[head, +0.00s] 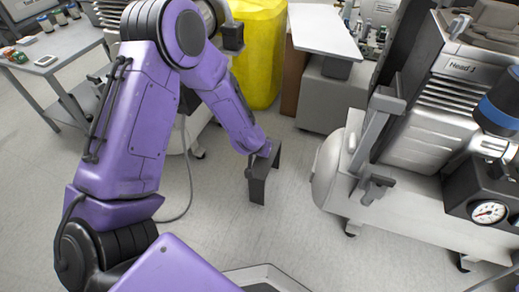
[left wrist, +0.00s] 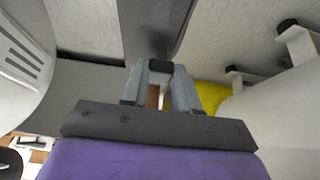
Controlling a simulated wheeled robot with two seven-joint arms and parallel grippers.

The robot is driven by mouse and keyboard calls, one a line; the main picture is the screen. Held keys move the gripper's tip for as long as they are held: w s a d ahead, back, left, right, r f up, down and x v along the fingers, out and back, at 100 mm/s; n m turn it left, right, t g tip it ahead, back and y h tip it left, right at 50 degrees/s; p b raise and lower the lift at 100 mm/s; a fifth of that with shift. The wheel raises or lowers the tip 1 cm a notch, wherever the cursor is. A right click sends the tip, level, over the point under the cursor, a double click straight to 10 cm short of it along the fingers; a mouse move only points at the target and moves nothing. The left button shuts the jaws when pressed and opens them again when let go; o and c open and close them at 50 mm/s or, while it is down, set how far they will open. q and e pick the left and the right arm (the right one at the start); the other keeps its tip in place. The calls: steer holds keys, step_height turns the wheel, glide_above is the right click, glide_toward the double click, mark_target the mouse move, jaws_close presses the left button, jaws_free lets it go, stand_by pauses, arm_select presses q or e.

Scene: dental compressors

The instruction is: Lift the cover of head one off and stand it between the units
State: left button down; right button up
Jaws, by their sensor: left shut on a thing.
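My left gripper (head: 262,158) hangs low over the floor between the two compressor units, and its jaws also show in the left wrist view (left wrist: 160,75). It is shut on a dark, bent panel, which I take to be the cover (head: 257,188). In the left wrist view the cover (left wrist: 152,22) runs up from between the fingertips. I cannot tell whether its lower edge touches the floor. A unit with a label beginning "Head" (head: 462,66) stands at right, its ribbed grey head exposed. My right gripper is not in view.
The right unit has a pale tank (head: 335,165) and a pressure gauge (head: 487,212). Another unit is partly hidden behind my left arm. A yellow bin (head: 262,50) and a grey cabinet (head: 335,98) stand behind. A side table (head: 65,45) is at upper left. Floor around the cover is clear.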

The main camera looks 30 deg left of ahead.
arm_select(q)
steer(key=shift+f, duration=0.1)
stand_by(0.7)
steer(key=shift+c, duration=1.5)
jaws_free()
